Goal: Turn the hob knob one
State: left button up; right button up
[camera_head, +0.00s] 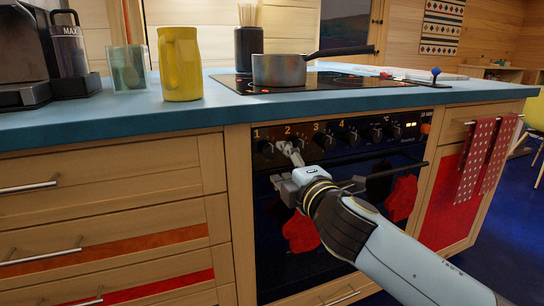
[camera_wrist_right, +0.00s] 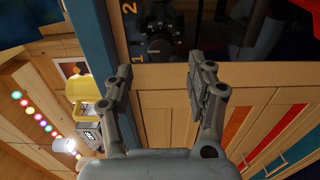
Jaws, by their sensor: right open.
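The hob knob one (camera_head: 267,148) is a dark round knob below the label "1" on the black stove front. In the right wrist view, a dark knob (camera_wrist_right: 160,42) shows beyond the fingertips, beside the labels "1" and "2". My right gripper (camera_head: 284,167) is in front of the left part of the stove front, by the knob row. In the right wrist view, its two fingers (camera_wrist_right: 160,78) are apart with nothing between them. They appear short of the knob, without visible contact. Knob two is partly hidden behind the gripper. My left gripper is not in view.
A grey pan (camera_head: 279,70) stands on the black hob (camera_head: 330,84). A yellow mug (camera_head: 180,64) stands on the blue counter (camera_head: 160,114). The oven handle (camera_head: 408,167) with red mitts (camera_head: 402,198) runs below the knobs. Wooden drawers (camera_head: 110,190) are to the left.

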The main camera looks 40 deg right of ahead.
aim_at(273, 154)
jog(key=x, duration=0.6)
jog(key=shift+w+d, duration=0.2)
jog(key=shift+w, duration=0.15)
jog(key=shift+c, duration=0.3)
jog(key=shift+f, duration=0.1)
jog(key=c, duration=1.1)
